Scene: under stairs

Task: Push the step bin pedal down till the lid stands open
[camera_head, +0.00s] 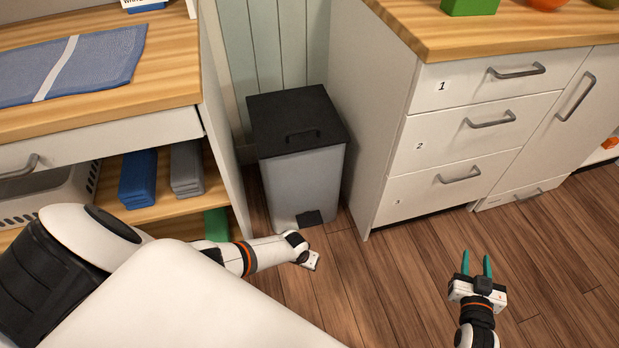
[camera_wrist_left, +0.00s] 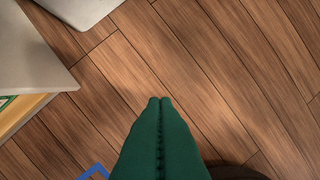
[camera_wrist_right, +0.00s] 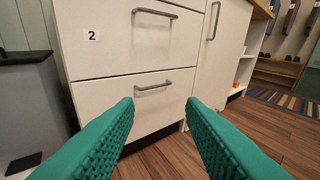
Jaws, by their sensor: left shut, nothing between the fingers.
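The step bin (camera_head: 300,180) has a light grey body and a black lid (camera_head: 296,112), which is shut. Its black pedal (camera_head: 309,217) sticks out at the bottom front. The bin also shows at the left edge of the right wrist view (camera_wrist_right: 30,112). My left gripper reaches low over the floor in front of the bin, apart from the pedal; its fingers are hidden in the head view. The left wrist view shows the green fingers (camera_wrist_left: 160,102) pressed together above bare floor. My right gripper (camera_head: 477,264) is open and empty before the drawers.
A white drawer cabinet (camera_head: 455,140) stands right of the bin. A wooden-topped unit (camera_head: 160,95) stands at left, with blue and grey folded cloths (camera_head: 138,178) on its shelf. The wooden floor (camera_head: 390,285) in front is clear.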

